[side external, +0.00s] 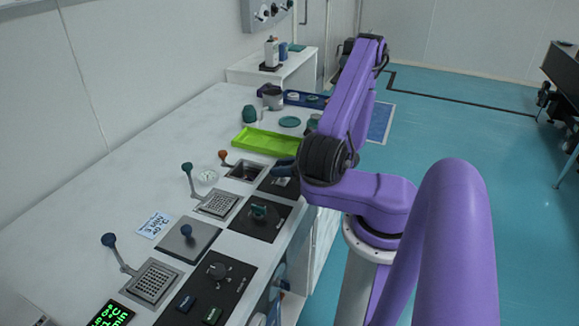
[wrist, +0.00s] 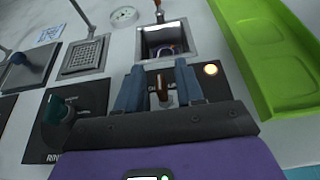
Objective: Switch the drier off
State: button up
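In the side view my gripper (side external: 284,168) is low over this black panel (side external: 281,187) near the bench's front edge; the lever is hidden there.
A metal basin (wrist: 168,40) with a purple ring-like item inside lies behind the panel. A black panel with a teal knob (wrist: 60,108) is to the left. A green tray (wrist: 277,55) is close on the right. Orange-knobbed (side external: 223,155) and blue-knobbed (side external: 187,167) levers stand upright.

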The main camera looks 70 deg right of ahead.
jog(key=v, duration=1.7)
jog(key=shift+s, duration=0.15)
jog(key=shift+r, duration=0.1)
